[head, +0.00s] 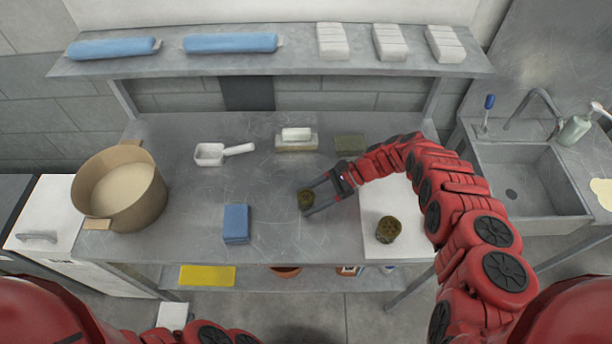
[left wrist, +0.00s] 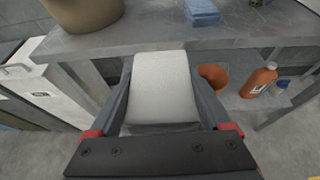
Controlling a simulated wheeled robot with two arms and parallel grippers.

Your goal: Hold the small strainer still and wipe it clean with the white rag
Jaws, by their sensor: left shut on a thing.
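The small strainer (head: 305,199), dark and brownish, is on the steel table between the fingertips of my right gripper (head: 307,200). The fingers lie on both sides of it; I cannot tell whether they press on it. In the left wrist view, my left gripper (left wrist: 163,95) is shut on the white rag (left wrist: 163,85), a pale folded block. The rag also shows at the bottom left of the head view (head: 172,316), in front of the table and below its top, well away from the strainer.
A larger dirty strainer (head: 388,229) stands on a white mat (head: 378,190) at the right. A big pot (head: 117,184), a blue cloth stack (head: 236,223), a white scoop (head: 210,155) and a white-topped block (head: 296,139) are on the table. Its front middle is clear. A sink (head: 525,180) is at the right.

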